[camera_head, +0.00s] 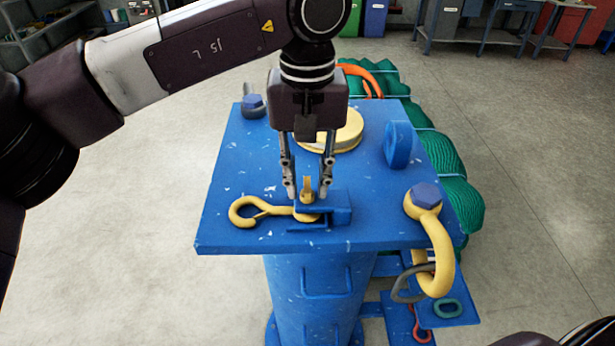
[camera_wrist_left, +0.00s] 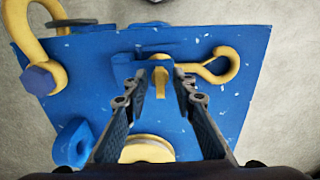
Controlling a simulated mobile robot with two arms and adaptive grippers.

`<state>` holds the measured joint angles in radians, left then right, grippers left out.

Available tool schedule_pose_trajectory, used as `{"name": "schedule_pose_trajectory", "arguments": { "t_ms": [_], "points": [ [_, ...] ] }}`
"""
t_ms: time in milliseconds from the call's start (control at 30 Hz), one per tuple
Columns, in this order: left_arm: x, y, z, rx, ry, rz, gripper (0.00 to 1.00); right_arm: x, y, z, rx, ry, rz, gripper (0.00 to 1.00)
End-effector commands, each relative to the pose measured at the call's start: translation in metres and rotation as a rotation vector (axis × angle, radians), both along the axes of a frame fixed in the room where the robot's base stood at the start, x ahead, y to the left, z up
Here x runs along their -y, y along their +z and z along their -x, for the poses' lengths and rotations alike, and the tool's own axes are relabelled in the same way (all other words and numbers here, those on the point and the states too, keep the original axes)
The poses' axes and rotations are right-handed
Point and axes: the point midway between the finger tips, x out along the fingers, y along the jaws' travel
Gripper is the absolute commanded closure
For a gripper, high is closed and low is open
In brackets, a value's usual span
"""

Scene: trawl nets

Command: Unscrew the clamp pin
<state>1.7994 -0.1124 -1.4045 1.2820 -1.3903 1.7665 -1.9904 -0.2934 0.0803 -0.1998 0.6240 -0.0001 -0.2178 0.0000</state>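The yellow clamp pin (camera_head: 307,187) stands upright in a small blue clamp (camera_head: 339,208) on top of the blue stand (camera_head: 240,160). It also shows in the left wrist view (camera_wrist_left: 161,78). A yellow hook (camera_head: 246,210) is held at the clamp and points left in the head view. My left gripper (camera_head: 308,189) points down over the pin. Its fingers are open, one on each side of the pin's head, with gaps visible in the left wrist view (camera_wrist_left: 160,98). My right gripper is out of view.
A yellow shackle with a blue bolt (camera_head: 424,196) hangs at the plate's right edge. A blue lug (camera_head: 398,145) and a round yellow-rimmed cap (camera_head: 345,130) stand farther back. Green netting (camera_head: 440,160) lies behind the stand. The floor at left is clear.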

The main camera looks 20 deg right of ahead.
Motion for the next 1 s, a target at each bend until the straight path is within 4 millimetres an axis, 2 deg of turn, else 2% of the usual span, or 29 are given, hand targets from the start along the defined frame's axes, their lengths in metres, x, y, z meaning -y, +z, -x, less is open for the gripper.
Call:
{"name": "schedule_pose_trajectory", "arguments": {
  "t_ms": [33,200,667,1000],
  "points": [
    [0.000,0.000,0.000,0.000,0.000,0.000,0.82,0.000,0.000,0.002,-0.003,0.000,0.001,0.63],
    [0.000,0.000,0.000,0.000,0.001,0.000,1.00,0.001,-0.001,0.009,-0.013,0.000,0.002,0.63],
    [0.000,0.000,0.000,0.000,0.047,0.000,1.00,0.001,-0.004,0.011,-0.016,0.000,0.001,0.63],
    [0.002,-0.001,0.000,0.000,0.280,0.001,1.00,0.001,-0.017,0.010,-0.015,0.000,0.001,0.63]
  ]
}}
